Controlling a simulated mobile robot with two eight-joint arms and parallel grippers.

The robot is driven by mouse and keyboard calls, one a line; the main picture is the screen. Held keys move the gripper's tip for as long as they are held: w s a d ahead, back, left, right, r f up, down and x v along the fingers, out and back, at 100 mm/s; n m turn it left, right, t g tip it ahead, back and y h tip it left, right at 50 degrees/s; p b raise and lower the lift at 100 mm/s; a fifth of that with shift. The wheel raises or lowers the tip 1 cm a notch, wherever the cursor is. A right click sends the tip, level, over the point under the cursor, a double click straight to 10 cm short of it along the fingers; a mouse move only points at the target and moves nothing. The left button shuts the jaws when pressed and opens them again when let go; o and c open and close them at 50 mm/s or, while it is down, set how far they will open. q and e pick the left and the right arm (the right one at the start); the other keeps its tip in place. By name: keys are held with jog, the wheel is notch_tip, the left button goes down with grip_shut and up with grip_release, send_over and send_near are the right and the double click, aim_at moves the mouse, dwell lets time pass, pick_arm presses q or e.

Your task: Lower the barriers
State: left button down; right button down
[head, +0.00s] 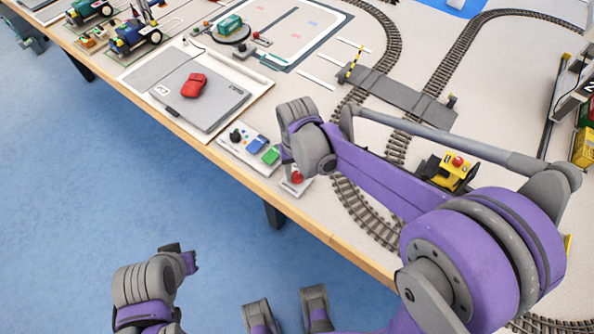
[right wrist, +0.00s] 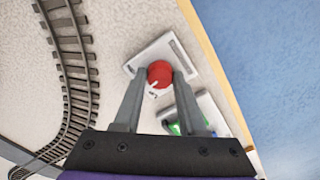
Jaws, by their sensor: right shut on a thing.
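A yellow-and-black striped barrier arm (head: 354,63) stands raised and tilted at the far end of the grey level crossing (head: 395,93). A small post (head: 451,101) stands at the crossing's other end; I cannot make out a striped arm on it. A red knob (right wrist: 159,74) with a white pointer mark sits on a small white plate (right wrist: 185,55); it also shows near the table's front edge in the head view (head: 297,177). My right gripper (right wrist: 159,72) is shut on the knob, one finger on each side. My left arm (head: 148,287) is low at the left, off the table; its jaws are unclear.
A control panel with blue and green buttons (head: 250,147) lies left of the knob. A grey pad with a red car (head: 194,85) is farther left. Rail tracks (head: 362,212) run past the knob, and a yellow locomotive (head: 452,171) stands behind my right arm.

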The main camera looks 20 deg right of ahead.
aim_at(297, 175)
jog(key=m, duration=0.4)
jog(key=shift+m, duration=2.9)
jog(key=shift+c, duration=2.3)
grip_release()
jog(key=shift+r, duration=0.1)
notch_tip(297, 175, up, 11)
jog(key=p, duration=0.1)
